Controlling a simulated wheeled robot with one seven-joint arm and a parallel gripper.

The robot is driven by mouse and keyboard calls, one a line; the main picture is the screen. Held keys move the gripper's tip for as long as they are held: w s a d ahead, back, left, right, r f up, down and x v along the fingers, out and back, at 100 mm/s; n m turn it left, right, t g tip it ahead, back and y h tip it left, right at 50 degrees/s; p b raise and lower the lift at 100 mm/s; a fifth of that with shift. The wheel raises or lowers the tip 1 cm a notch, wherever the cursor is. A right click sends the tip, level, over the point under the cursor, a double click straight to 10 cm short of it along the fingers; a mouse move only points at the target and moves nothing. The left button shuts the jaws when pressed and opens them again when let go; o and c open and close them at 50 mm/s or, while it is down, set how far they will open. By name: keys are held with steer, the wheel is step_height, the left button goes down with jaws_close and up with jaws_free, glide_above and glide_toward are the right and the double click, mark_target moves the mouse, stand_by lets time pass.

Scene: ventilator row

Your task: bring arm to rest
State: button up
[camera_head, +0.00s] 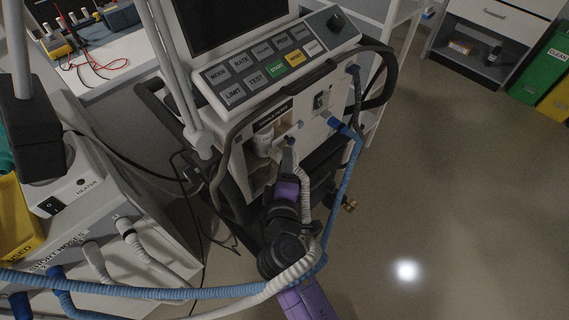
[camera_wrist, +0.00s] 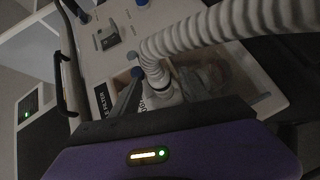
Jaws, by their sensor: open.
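My arm, purple and black, reaches up from the bottom of the head view to the front of the ventilator (camera_head: 290,100). My gripper (camera_head: 289,160) is at the lower front panel, beside a white hose end. In the wrist view a grey finger of my gripper (camera_wrist: 135,92) stands next to a white connector (camera_wrist: 162,90) on the panel. The jaws are open; the second finger is hard to make out. A white corrugated hose (camera_wrist: 215,25) runs from the connector across the wrist view, close to my gripper. In the head view this white hose (camera_head: 306,205) runs down along my arm.
A heater unit (camera_head: 70,180) and a short-hoses rack (camera_head: 90,250) stand at left. Green (camera_head: 540,65) and yellow (camera_head: 558,100) bins are at far right. The floor (camera_head: 450,200) at right is clear.

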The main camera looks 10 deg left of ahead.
steer(key=a+v, duration=0.1)
steer(key=v, duration=0.7)
steer(key=s+d+f+m+g+y+p, duration=0.1)
steer(key=s+d+f+m, duration=0.2)
steer(key=s+d, duration=0.55)
steer(key=s+d+f+m+g, duration=0.1)
steer(key=s+d+f+m, duration=0.15)
steer(key=s+d, duration=0.55)
steer(key=s+d+r+m+h, duration=0.1)
steer(key=s+d+r+m, duration=0.3)
steer(key=s+r, duration=0.3)
steer(key=s+d+r+m+t+h+p, duration=0.1)
steer(key=s+d+r+m, duration=0.4)
steer(key=s+r+m, duration=0.2)
steer(key=shift+s+r, duration=0.25)
steer(key=shift+s, duration=0.05)
steer(key=shift+s+d+r+m+h, duration=0.15)
steer(key=shift+d+r+m+h, duration=0.15)
steer(key=shift+r+m, duration=0.1)
steer(key=shift+c, duration=0.4)
